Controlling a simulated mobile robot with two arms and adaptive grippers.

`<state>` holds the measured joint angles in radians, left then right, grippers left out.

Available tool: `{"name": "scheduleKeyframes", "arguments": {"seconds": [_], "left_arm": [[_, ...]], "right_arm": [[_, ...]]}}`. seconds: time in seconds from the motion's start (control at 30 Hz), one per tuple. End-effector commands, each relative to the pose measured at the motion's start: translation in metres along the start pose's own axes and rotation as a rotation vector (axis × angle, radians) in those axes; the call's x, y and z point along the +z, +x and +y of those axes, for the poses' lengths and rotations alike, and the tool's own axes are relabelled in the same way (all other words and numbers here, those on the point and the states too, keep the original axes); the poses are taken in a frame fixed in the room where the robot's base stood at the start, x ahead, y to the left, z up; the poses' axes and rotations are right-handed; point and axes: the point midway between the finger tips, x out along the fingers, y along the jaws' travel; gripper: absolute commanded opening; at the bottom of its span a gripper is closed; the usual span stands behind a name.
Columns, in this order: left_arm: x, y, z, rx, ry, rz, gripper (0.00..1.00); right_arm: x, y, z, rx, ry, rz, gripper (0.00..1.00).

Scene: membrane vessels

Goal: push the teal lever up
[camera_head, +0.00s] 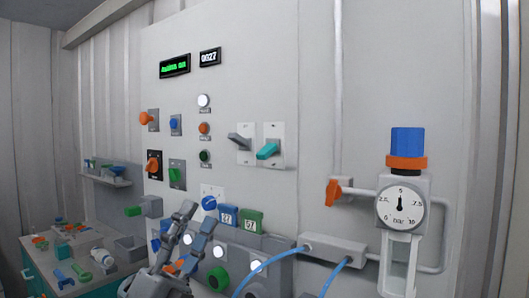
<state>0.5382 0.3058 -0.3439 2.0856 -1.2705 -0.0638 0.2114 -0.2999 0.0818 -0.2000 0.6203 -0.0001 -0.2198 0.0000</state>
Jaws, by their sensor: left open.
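The teal lever (267,152) sits on a white wall plate on the panel, to the right of a similar grey lever (240,141). The teal handle sticks out to the left and slants down, while the grey handle slants up. My left gripper (197,221) is open and empty, low in front of the panel, below and to the left of the teal lever. Nothing touches the lever, and it is in plain sight. My right gripper is not in view.
Knobs and buttons fill the panel left of the levers. Blue and green tags (239,217) hang near my left gripper. A cluttered bench (75,256) is at lower left. The panel around the levers is clear.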

Motion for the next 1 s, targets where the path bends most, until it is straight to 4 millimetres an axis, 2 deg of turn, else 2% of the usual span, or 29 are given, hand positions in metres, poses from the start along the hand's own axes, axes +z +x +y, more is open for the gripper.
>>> {"name": "scheduleKeyframes", "arguments": {"seconds": [0.03, 0.1, 0.17, 0.23, 0.33, 0.4, 0.53, 0.63, 0.83, 1.0], "left_arm": [[-0.022, 0.024, -0.011, -0.016, 0.122, 0.136, 0.47], [-0.051, 0.046, -0.015, -0.002, 0.301, 0.315, 0.47], [-0.068, 0.061, -0.011, 0.034, 0.462, 0.451, 0.47], [-0.076, 0.077, -0.003, 0.101, 0.656, 0.580, 0.47], [-0.063, 0.097, 0.009, 0.239, 0.920, 0.697, 0.47], [-0.044, 0.109, 0.012, 0.345, 1.076, 0.731, 0.47], [-0.006, 0.124, 0.005, 0.514, 1.271, 0.733, 0.47], [0.013, 0.129, 0.000, 0.592, 1.344, 0.718, 0.47], [0.018, 0.140, 0.007, 0.624, 1.365, 0.713, 0.47], [0.015, 0.162, 0.029, 0.623, 1.363, 0.714, 0.47]], "right_arm": [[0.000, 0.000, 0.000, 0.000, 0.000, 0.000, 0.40], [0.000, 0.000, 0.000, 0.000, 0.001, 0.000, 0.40], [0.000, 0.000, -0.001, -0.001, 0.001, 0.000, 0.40], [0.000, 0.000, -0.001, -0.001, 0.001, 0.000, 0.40], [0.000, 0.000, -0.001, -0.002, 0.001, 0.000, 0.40], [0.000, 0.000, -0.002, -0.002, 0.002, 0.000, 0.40], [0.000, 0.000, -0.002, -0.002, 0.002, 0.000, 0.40], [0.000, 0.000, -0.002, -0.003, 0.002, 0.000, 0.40], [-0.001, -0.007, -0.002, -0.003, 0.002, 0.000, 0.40], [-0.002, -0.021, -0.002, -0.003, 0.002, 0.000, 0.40]]}}
